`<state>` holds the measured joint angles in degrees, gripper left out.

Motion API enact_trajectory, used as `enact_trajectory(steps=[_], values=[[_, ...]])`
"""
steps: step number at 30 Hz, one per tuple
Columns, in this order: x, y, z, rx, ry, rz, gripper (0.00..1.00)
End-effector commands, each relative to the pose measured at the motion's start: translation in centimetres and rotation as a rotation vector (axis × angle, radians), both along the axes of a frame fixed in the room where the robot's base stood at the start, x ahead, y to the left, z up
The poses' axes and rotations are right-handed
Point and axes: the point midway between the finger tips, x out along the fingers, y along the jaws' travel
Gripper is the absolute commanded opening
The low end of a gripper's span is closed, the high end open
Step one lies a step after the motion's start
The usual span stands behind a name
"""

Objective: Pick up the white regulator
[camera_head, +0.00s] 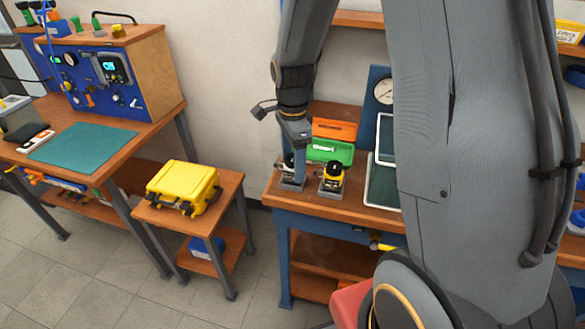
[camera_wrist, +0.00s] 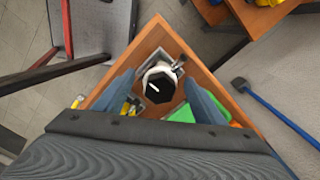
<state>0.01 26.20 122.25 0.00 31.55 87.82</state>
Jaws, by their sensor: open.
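The white regulator (camera_wrist: 152,70), with a black knob on top, stands in a grey square holder near the corner of the wooden bench in the wrist view. In the head view it (camera_head: 288,168) is mostly hidden under my gripper (camera_head: 295,148). In the wrist view my gripper (camera_wrist: 158,84) is open. Its two fingers reach down on either side of the regulator, which appears between them. I cannot tell whether either finger touches it. A yellow regulator with a black knob (camera_head: 331,177) stands just to the right in the head view.
A green box (camera_head: 331,151) and an orange box (camera_head: 334,129) stand behind the regulators on the bench (camera_head: 325,207). A gauge panel (camera_head: 380,88) is farther back. A yellow case (camera_head: 183,181) sits on a small table at left. Open floor lies between the tables.

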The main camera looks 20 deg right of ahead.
Motion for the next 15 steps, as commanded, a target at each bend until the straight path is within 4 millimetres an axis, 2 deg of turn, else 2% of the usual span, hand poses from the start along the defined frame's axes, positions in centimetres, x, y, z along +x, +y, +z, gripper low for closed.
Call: enact_trajectory(steps=[6, 15], values=[[0.00, 0.05, -0.06, 0.000, 0.000, 0.002, 0.62], [-0.01, 0.05, -0.04, 0.000, 0.000, 0.001, 0.11]])
